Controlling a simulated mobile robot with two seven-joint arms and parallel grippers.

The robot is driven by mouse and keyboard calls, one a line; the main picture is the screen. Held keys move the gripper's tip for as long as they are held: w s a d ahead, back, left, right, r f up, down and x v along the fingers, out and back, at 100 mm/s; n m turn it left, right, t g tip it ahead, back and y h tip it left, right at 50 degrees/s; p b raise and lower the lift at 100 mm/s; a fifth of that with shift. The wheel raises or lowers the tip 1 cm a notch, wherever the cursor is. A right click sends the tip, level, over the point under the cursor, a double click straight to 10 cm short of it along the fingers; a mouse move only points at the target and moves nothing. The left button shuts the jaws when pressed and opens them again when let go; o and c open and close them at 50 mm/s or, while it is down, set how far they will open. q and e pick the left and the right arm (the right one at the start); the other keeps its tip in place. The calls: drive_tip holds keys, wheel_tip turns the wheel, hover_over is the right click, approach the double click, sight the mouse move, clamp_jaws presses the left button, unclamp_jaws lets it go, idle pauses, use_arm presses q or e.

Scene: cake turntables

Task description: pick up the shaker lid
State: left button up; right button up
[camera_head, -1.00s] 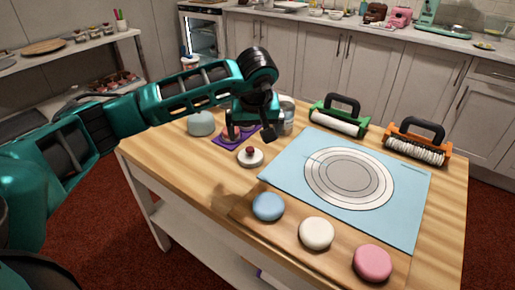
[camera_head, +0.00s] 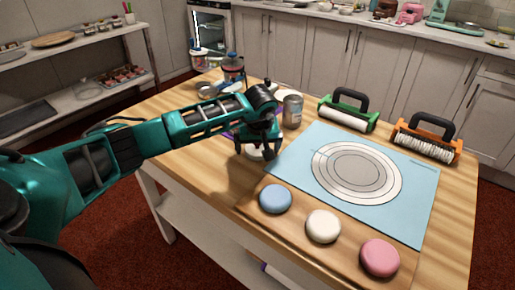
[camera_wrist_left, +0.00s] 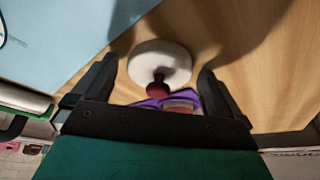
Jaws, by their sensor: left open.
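The shaker lid is a white disc with a dark red knob. It (camera_head: 254,156) lies on the wooden table, mostly hidden behind my left gripper (camera_head: 257,151) in the head view. In the left wrist view the lid (camera_wrist_left: 160,58) shows between the two fingers, with its knob (camera_wrist_left: 158,86) toward the palm. My left gripper (camera_wrist_left: 155,85) is open, its fingers apart on both sides of the lid. I cannot tell whether they touch it. A metal can (camera_head: 292,111) stands just behind the gripper. My right gripper is not in view.
A blue mat (camera_head: 310,145) with circles lies right of the gripper. A board with blue (camera_head: 275,198), white (camera_head: 323,226) and pink (camera_head: 380,257) rounds is in front. Green (camera_head: 347,114) and orange (camera_head: 427,139) rollers stand behind. A purple mat (camera_wrist_left: 148,103) is near the lid.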

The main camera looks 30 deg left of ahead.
use_arm(q)
drive_tip(key=c, duration=1)
drive_tip(key=shift+o, duration=0.2)
